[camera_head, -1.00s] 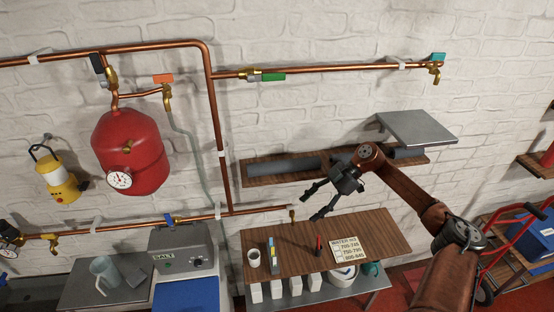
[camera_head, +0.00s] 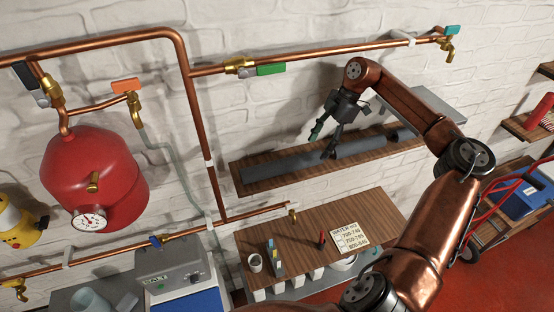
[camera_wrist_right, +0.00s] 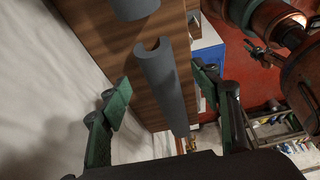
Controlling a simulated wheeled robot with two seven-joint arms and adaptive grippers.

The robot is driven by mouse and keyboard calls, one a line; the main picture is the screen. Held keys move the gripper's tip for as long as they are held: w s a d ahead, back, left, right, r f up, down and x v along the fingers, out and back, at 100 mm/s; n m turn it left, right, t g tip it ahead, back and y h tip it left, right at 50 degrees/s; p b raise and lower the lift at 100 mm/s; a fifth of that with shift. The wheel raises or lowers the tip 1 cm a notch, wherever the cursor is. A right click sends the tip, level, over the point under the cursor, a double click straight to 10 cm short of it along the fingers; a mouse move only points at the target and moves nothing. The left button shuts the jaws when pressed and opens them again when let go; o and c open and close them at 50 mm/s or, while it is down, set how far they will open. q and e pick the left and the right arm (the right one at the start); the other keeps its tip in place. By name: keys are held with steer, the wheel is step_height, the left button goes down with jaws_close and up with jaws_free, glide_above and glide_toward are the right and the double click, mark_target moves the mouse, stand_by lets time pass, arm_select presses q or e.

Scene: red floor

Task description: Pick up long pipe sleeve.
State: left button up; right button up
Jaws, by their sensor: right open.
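A long dark grey pipe sleeve (camera_head: 285,164) lies on the left part of the wall shelf. A second grey sleeve (camera_head: 372,145) lies in line with it to the right. My right gripper (camera_head: 318,143) is open and empty, pointing down just above the sleeves near where their ends meet. In the right wrist view a half-round, channel-like sleeve (camera_wrist_right: 165,88) lies between the open green fingertips, seen beyond them. The end of another sleeve (camera_wrist_right: 134,6) shows at the top, past a small gap. Contact between fingers and sleeve is not visible. My left gripper is not in view.
The wooden wall shelf (camera_head: 268,186) stands close against the white brick wall. A metal plate (camera_head: 425,100) is behind my right arm. Copper pipes with valves (camera_head: 270,69) run above and left. A lower wooden bench (camera_head: 300,222) holds a cup and a card.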

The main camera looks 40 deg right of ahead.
mark_target(280, 161)
steer(key=a, duration=0.1)
steer(key=w+a+p, duration=0.1)
steer(key=a, duration=0.1)
steer(key=w+a, duration=0.1)
steer(key=shift+a+r+p, duration=0.1)
steer(key=shift+a+p, duration=0.2)
steer(key=shift+a, duration=0.1)
steer(key=a, duration=0.2)
steer(key=w+a+p, duration=0.1)
steer(key=a+p, duration=0.1)
steer(key=a, duration=0.1)
steer(key=shift+w+a, duration=0.55)
steer(key=shift+a, duration=0.25)
steer(key=p+x, duration=0.1)
steer(key=x, duration=0.3)
steer(key=shift+s+a+f+p, duration=0.1)
steer(key=shift+a+f+p, duration=0.05)
steer(key=shift+f+p, duration=0.2)
steer(key=shift+f, duration=0.3)
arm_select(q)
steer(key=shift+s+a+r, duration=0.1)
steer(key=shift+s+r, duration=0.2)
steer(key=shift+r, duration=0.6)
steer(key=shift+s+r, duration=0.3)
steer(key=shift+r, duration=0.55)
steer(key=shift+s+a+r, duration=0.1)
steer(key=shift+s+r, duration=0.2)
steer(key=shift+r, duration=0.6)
arm_select(e)
steer(key=c, duration=1.3)
